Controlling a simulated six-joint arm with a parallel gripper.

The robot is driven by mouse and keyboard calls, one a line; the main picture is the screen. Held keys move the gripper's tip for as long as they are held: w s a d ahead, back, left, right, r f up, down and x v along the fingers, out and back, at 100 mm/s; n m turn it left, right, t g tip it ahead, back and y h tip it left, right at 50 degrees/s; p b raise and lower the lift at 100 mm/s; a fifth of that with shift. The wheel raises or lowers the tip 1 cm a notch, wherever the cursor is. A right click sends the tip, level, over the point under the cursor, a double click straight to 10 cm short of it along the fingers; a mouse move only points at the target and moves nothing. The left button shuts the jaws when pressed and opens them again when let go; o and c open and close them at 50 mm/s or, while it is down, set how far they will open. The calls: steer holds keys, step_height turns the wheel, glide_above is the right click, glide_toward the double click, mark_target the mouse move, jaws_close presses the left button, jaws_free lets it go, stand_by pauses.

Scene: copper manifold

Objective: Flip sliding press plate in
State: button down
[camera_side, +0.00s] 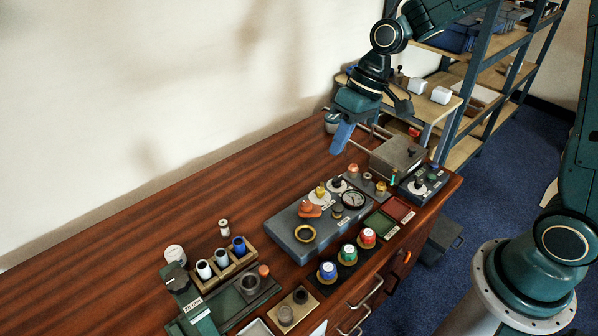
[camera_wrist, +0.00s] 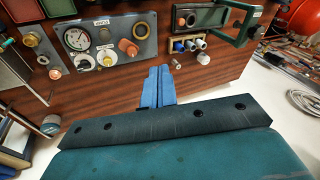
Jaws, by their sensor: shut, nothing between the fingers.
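A green-framed press-like fixture (camera_side: 197,312) stands at the front left of the bench in the side view. A dark plate (camera_side: 262,293) with a round ring or cup on it lies at its right. The same green frame shows at the top right of the wrist view (camera_wrist: 243,30). I cannot tell for sure which part is the sliding press plate. My gripper (camera_side: 341,139) hangs above the back of the bench, far from the fixture. Its blue fingers (camera_wrist: 158,85) are together and empty, touching nothing.
A grey gauge panel (camera_side: 300,237) with knobs lies mid-bench. A wooden holder with several small bottles (camera_side: 222,268) sits behind the fixture. Capped blue, green and red pots (camera_side: 348,254) line the front. A grey metal box (camera_side: 397,157) stands at right. The back left bench is clear.

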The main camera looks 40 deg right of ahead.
steer(key=w+a+f+g+y, duration=0.1)
steer(key=w+a+f+y, duration=0.1)
steer(key=f, duration=0.7)
steer(key=w+a+f+g+y, duration=0.1)
steer(key=w+a+f+y, duration=0.1)
steer(key=f, duration=0.7)
steer(key=shift+w+a+f+m+g, duration=0.2)
steer(key=shift+w+f+m+g, duration=0.15)
steer(key=shift+w, duration=0.3)
steer(key=shift+a, duration=0.15)
glide_toward(254, 281)
steer(key=d, duration=0.1)
steer(key=d+f, duration=0.2)
steer(key=d, duration=0.1)
steer(key=shift+s, duration=0.1)
steer(key=a, duration=0.2)
steer(key=shift+s+a+f, duration=0.2)
steer(key=shift+a+f, duration=0.1)
steer(key=shift+a, duration=0.1)
steer(key=shift+s+a+f, duration=0.1)
steer(key=shift+a, duration=0.55)
